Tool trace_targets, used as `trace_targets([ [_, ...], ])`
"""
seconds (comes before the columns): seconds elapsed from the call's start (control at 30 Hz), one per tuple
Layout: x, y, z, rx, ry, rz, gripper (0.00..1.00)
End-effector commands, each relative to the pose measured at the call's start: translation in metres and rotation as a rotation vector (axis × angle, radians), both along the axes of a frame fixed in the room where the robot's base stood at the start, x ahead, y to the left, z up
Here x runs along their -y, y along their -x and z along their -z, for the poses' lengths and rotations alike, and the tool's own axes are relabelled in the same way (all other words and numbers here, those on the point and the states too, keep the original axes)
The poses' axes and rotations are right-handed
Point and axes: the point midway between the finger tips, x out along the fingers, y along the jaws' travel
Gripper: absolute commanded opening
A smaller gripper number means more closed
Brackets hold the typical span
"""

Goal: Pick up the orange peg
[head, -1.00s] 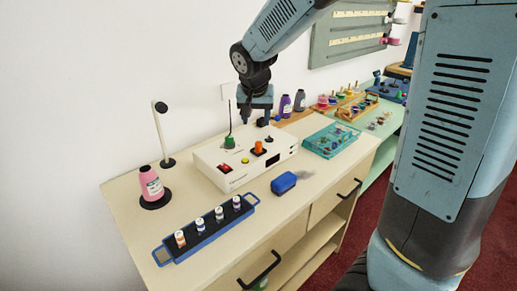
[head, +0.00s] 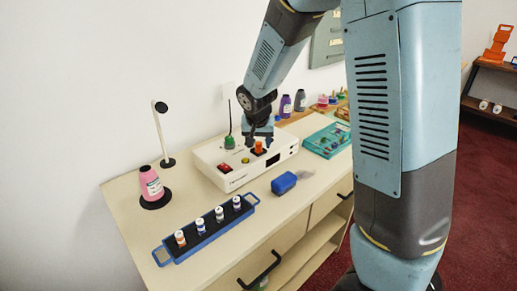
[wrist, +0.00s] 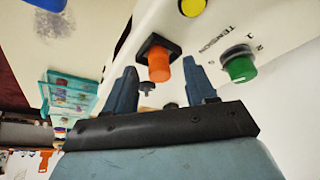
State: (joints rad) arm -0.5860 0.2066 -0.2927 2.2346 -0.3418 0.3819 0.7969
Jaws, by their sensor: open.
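The orange peg (head: 259,147) stands in a dark square socket on top of the white control box (head: 229,180). In the wrist view the orange peg (wrist: 159,68) shows between my two fingers, nearer the left one, beyond their tips. My gripper (head: 260,135) is open just above and behind the peg in the head view; its fingers (wrist: 161,78) are apart with nothing held. I cannot tell whether either finger touches the peg.
A green knob (wrist: 238,66) sits close to the right finger, and a yellow button (wrist: 192,7) is on the same box. A teal tray (head: 327,139) stands right of the box. A blue block (head: 284,183) and a blue rack of bottles (head: 166,257) lie in front.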

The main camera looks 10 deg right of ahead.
Motion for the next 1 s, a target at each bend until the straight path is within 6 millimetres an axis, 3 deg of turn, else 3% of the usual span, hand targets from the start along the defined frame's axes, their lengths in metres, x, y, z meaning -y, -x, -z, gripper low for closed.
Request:
trace_targets([
  [0.27, 0.0003, -0.0012, 0.0026, 0.000, 0.000, 0.000, 0.56],
  [0.83, 0.0003, -0.0010, 0.0024, 0.000, 0.000, 0.000, 0.02],
  [1.0, 0.0003, -0.0010, 0.0024, 0.000, 0.000, 0.000, 0.00],
])
